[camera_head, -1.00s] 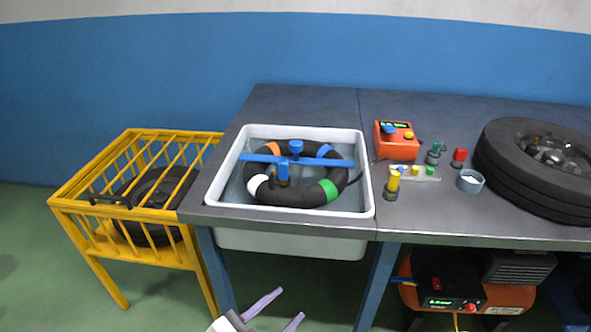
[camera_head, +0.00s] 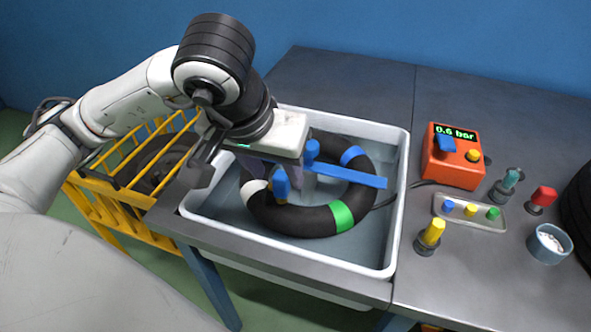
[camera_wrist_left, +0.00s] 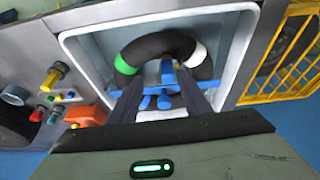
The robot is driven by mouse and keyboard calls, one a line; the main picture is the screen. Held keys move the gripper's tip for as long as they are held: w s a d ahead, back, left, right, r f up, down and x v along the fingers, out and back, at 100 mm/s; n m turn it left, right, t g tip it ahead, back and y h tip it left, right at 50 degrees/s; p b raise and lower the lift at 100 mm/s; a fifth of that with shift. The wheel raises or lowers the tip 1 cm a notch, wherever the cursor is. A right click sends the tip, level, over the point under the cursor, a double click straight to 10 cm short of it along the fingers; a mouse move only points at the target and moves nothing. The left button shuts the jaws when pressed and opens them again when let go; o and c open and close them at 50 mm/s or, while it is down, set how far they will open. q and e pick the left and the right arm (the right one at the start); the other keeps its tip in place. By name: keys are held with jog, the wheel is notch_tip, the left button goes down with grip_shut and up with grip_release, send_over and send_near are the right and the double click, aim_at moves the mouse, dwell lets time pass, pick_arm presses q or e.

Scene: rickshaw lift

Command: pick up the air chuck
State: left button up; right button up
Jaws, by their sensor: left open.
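I cannot tell for sure which blue part is the air chuck. A blue upright piece (camera_head: 281,186) stands at the near side of the black inner tube (camera_head: 300,219) in the white tub. Another blue knob (camera_head: 312,149) stands behind it, by a blue bar (camera_head: 352,176) lying across the tube. My left gripper (camera_head: 272,178) is open above the tub, its fingers pointing down around or beside the near blue piece; contact is unclear. In the left wrist view, blue parts (camera_wrist_left: 167,77) show between the fingers (camera_wrist_left: 160,82). My right gripper is not in view.
The white tub (camera_head: 398,200) sits on the grey bench (camera_head: 340,82). Right of it are an orange box (camera_head: 455,172) reading 0.6 bar, a small tray (camera_head: 470,221), a yellow-topped piece (camera_head: 431,236) and a cup (camera_head: 548,246). A yellow cage (camera_head: 118,218) stands left.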

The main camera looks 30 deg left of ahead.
aim_at(278, 179)
pick_arm(q)
jog(key=shift+y, duration=0.3)
jog(key=f, duration=0.1)
jog(key=w+a+f, duration=0.1)
jog(key=w+f, duration=0.1)
jog(key=shift+a+f, duration=0.2)
jog(key=shift+a, duration=0.05)
jog(key=x, duration=0.5)
jog(key=shift+w+a+f, duration=0.1)
jog(key=shift+w+f, duration=0.1)
jog(key=shift+f, duration=0.15)
grip_shut()
jog(key=shift+r, duration=0.2)
notch_tip(278, 179, up, 10)
jog(key=shift+f, duration=0.15)
